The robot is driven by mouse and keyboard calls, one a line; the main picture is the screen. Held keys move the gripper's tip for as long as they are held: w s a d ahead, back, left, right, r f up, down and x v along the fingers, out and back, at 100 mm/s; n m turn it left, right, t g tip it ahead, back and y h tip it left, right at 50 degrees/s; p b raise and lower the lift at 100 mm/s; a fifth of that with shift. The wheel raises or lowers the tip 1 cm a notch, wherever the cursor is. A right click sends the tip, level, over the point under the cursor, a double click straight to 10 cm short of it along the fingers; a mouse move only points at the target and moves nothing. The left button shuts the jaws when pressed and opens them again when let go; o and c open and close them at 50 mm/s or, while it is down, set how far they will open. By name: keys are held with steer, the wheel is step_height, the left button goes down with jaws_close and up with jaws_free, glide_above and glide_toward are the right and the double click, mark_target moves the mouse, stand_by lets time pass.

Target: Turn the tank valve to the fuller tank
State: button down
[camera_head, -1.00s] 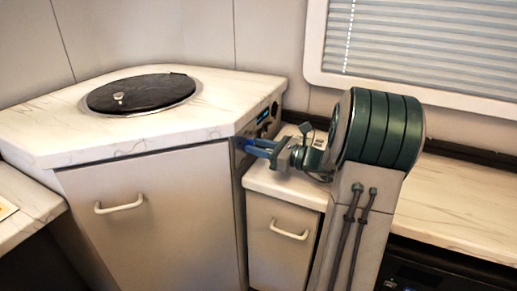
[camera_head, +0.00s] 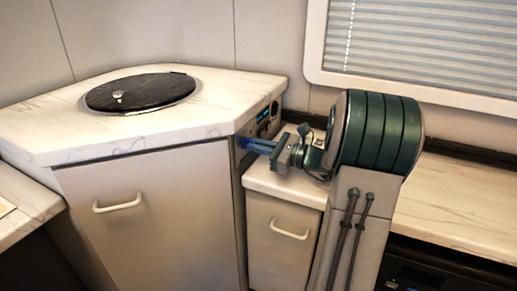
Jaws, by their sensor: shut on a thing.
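My gripper (camera_head: 247,143) reaches left to the side panel of the corner counter unit, just below the worktop's right edge. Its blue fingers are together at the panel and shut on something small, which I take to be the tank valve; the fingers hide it. A dark panel with a small blue display and a round dial (camera_head: 265,115) sits just above and behind the fingers. The display is too small and too oblique to read, so I cannot tell which tank is fuller.
The corner counter (camera_head: 215,92) carries a round black lid (camera_head: 150,93). A lower counter (camera_head: 285,188) with a handled cabinet door (camera_head: 280,250) lies below my gripper. A window with a blind (camera_head: 430,45) is at the back right. The right counter (camera_head: 465,205) is bare.

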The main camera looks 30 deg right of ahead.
steer(key=n+b, duration=0.2)
steer(key=n, duration=0.1)
steer(key=n+b, duration=0.2)
steer(key=shift+s+a+f, duration=0.1)
steer(key=shift+f, duration=0.2)
steer(key=shift+r+n+b, duration=0.1)
steer(key=shift+n+b, duration=1.25)
steer(key=shift+n, duration=0.25)
steer(key=shift+r, duration=0.1)
steer(key=c, duration=1.5)
jaws_free()
steer(key=p+v, duration=0.3)
steer(key=v, duration=1.1)
steer(key=shift+p, duration=0.4)
